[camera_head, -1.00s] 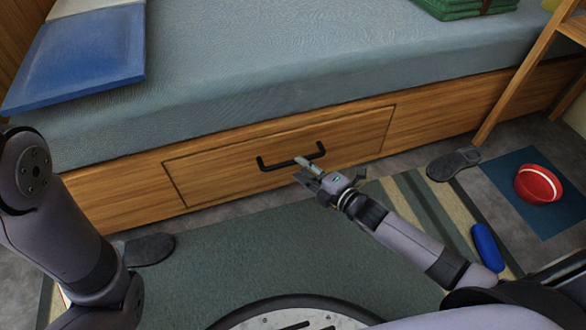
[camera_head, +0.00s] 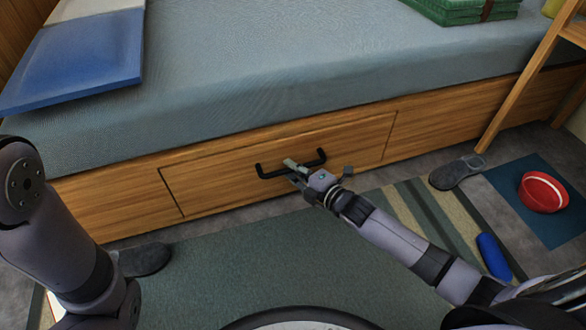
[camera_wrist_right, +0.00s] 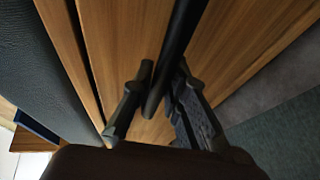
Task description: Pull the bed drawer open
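The wooden bed drawer (camera_head: 225,184) is a flat panel in the side of the bed base, flush with its frame. Its black bar handle (camera_head: 267,174) is at the panel's middle. My right gripper (camera_head: 294,171) is at the handle, covering part of the bar. In the right wrist view, the dark handle (camera_wrist_right: 178,50) runs between the two fingers of my right gripper (camera_wrist_right: 160,100). The fingers stand apart, one on each side of the bar, and a firm grip is not visible. My left arm shows at the left, but its gripper is outside the picture.
The grey-blue mattress (camera_head: 290,60) overhangs the drawer front. A green rug (camera_head: 240,260) covers the floor before it. A wooden ladder (camera_head: 520,90) stands at the right.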

